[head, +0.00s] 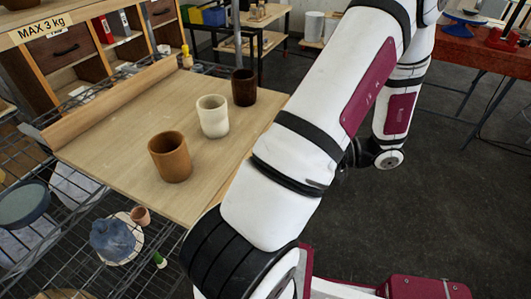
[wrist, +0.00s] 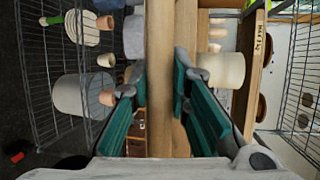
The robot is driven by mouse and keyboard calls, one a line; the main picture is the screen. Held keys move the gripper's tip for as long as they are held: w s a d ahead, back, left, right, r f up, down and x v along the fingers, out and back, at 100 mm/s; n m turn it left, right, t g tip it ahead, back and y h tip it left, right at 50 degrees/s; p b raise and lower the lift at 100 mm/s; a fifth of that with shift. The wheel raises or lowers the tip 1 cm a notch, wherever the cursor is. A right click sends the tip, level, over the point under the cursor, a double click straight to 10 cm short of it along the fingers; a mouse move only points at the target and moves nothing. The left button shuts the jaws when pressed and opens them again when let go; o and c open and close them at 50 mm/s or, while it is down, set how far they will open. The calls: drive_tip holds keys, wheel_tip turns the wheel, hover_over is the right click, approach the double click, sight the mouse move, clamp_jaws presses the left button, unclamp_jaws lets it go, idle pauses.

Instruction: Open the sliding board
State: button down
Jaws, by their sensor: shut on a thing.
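The sliding board (head: 110,155) is a flat light-wood panel with a raised strip along its left side, in front of the wooden shelf unit. Three cups stand upright on it: a brown cup (head: 170,158), a cream cup (head: 213,117) and a dark brown cup (head: 244,88). In the wrist view, the board shows edge-on as a wooden strip (wrist: 160,40) between the green finger pads. My gripper (wrist: 162,88) is shut on the board's edge. My arm covers the board's right part in the head view and hides the gripper there.
The shelf unit (head: 65,47) has drawers and a "MAX 3 kg" sign (head: 40,27). A wire rack (head: 52,235) below the board holds a blue-grey bundle (head: 112,238), a small terracotta pot (head: 140,216) and other items. A red table (head: 470,57) stands at the right. Dark floor lies clear between.

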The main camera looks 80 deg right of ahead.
drive_tip(key=shift+s+a+f, duration=0.1)
drive_tip(key=shift+s+a, duration=0.05)
drive_tip(key=shift+s, duration=0.4)
drive_tip(key=shift+s+a, duration=0.1)
drive_tip(key=shift+s, duration=0.45)
drive_tip(key=c, duration=1.5)
unclamp_jaws()
drive_tip(key=v, duration=1.2)
drive_tip(key=shift+d, duration=0.1)
drive_tip(key=shift+s, duration=0.1)
